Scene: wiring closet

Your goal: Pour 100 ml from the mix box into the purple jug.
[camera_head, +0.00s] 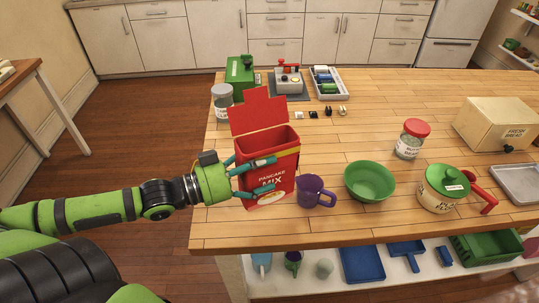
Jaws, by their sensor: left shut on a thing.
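The red pancake mix box (284,146) stands upright at the left front of the wooden table, its top flap open and raised. My left gripper (268,177) is shut on the box from the left, its fingers across the front and side. The purple jug (311,190) stands just right of the box, close to its lower right corner, with its handle to the right. The jug's contents are too small to tell. My right gripper is not in view.
A green bowl (370,181) is right of the jug. A green-lidded pot (441,189) with a red handle and a red-lidded jar (411,139) stand farther right. A glass jar (223,101) is behind the box. The middle of the table (375,120) is clear.

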